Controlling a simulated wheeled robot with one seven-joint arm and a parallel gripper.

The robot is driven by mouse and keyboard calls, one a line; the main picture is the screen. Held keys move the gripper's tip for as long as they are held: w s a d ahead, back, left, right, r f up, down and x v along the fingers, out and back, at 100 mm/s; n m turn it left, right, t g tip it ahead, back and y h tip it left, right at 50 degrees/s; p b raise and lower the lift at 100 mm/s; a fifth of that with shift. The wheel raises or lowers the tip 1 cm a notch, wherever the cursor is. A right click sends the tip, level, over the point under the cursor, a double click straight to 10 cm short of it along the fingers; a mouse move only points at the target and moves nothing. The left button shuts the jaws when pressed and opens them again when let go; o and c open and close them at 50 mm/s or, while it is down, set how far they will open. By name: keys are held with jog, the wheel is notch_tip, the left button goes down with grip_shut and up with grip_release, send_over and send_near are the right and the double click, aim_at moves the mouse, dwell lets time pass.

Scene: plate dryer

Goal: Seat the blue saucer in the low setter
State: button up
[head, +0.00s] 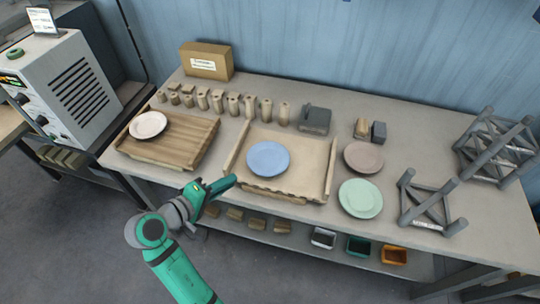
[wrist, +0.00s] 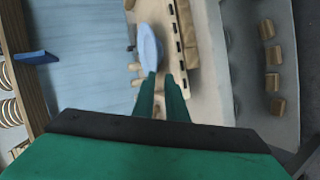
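The blue saucer (head: 268,159) lies on a pale tray (head: 238,150) at the middle of the table; the wrist view shows it nearly edge-on (wrist: 149,45). My gripper (head: 232,182) is at the table's front edge, just left of and in front of the saucer. In the wrist view its two green fingers (wrist: 161,77) are parted with a narrow gap, and the saucer is beyond the tips, overlapping the left one in the picture. Contact cannot be told. The low setter looks to be the shorter grey frame (head: 430,208) at the right, with its label unreadable.
A taller grey frame (head: 496,147) stands at the back right. A mauve plate (head: 363,157) and a mint plate (head: 360,198) lie right of the tray. A white plate (head: 148,124) rests on a slatted wooden board (head: 170,148). Several small tan pieces line the back.

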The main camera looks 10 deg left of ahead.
aim_at(249, 174)
jog(key=shift+w+r+x, duration=0.1)
jog(key=shift+r+x, duration=0.05)
jog(key=shift+x, duration=2.4)
jog(key=shift+w+r+x, duration=0.1)
jog(key=shift+r+x, duration=0.1)
jog(key=shift+x, duration=2.35)
jog(key=shift+a, duration=0.1)
jog(key=shift+c, duration=0.2)
grip_shut()
